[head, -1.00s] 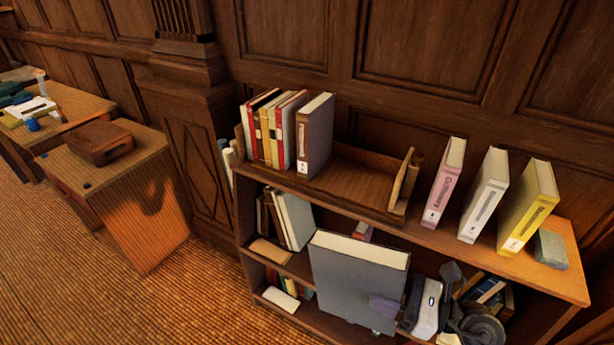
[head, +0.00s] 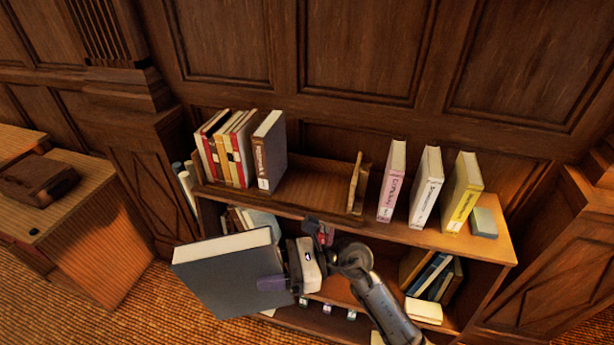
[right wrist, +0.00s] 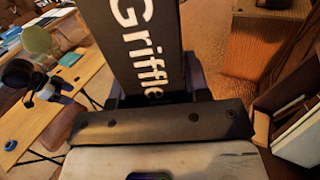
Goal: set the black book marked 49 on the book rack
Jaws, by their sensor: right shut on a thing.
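A large dark grey-black book (head: 225,282) with pale pages is held in front of the bookcase's lower left. My right gripper (head: 277,284) is shut on it at its right side. In the right wrist view the book's dark spine (right wrist: 148,45) shows white letters reading "Griffle", partly cut off, between the gripper's fingers (right wrist: 158,92); no number is visible. The wooden book rack (head: 318,188) sits on the bookcase top. My left gripper is out of view.
Right of the rack, pink (head: 392,182), white (head: 426,188) and yellow (head: 460,195) books stand on the bookcase top (head: 405,232), beside a grey-green block (head: 484,222). Lower shelves hold more books (head: 432,278). A wooden desk (head: 85,225) is at the left.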

